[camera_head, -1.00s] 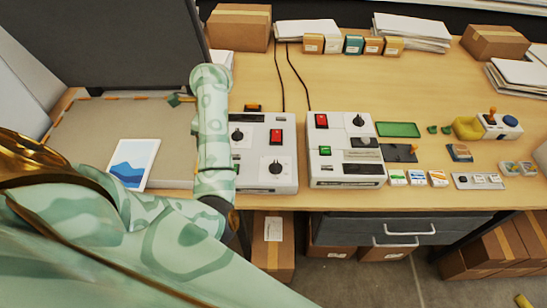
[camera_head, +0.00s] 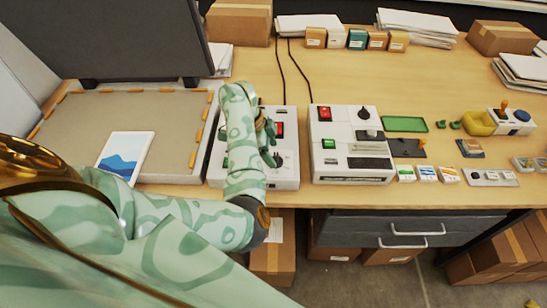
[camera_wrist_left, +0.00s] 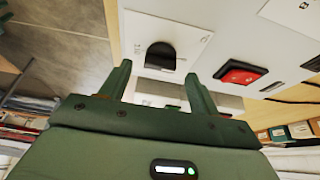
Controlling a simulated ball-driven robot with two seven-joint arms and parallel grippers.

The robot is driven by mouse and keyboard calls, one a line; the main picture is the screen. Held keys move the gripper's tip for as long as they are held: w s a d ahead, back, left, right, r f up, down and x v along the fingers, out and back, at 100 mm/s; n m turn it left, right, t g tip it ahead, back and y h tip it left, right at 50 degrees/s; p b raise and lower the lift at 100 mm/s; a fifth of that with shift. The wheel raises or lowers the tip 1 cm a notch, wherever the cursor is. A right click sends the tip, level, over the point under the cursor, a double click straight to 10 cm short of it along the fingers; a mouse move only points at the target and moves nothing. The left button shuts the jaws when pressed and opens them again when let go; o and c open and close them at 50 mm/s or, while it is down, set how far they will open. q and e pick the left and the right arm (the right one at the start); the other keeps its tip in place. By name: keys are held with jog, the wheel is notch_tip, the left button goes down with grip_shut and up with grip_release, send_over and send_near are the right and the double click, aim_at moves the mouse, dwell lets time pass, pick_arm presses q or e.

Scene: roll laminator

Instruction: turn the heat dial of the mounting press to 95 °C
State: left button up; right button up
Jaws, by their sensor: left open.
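A white control box (camera_head: 287,181) with a red switch (camera_head: 280,129) stands left of centre in the head view. My left forearm and gripper cover much of its face, hiding its dials there. My left gripper (camera_head: 276,158) is over the box's right half. In the left wrist view a black dial (camera_wrist_left: 160,55) sits on a square white plate (camera_wrist_left: 183,36). The open fingers of my left gripper (camera_wrist_left: 158,72) point toward it, one to each side, with nothing held. Contact and the dial's setting cannot be read. The red switch (camera_wrist_left: 240,72) lies right of the fingers. My right gripper is out of view.
A second white machine (camera_head: 342,132) with a black knob (camera_head: 364,113) stands close on the right. A grey bed with orange edge marks (camera_head: 90,110) and a blue picture (camera_head: 126,157) lie left. Small cartons, a green tray (camera_head: 404,124) and a joystick box (camera_head: 512,122) are farther right.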

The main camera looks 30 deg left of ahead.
pick_arm(q)
jog(key=shift+x, duration=1.05)
jog(key=c, duration=1)
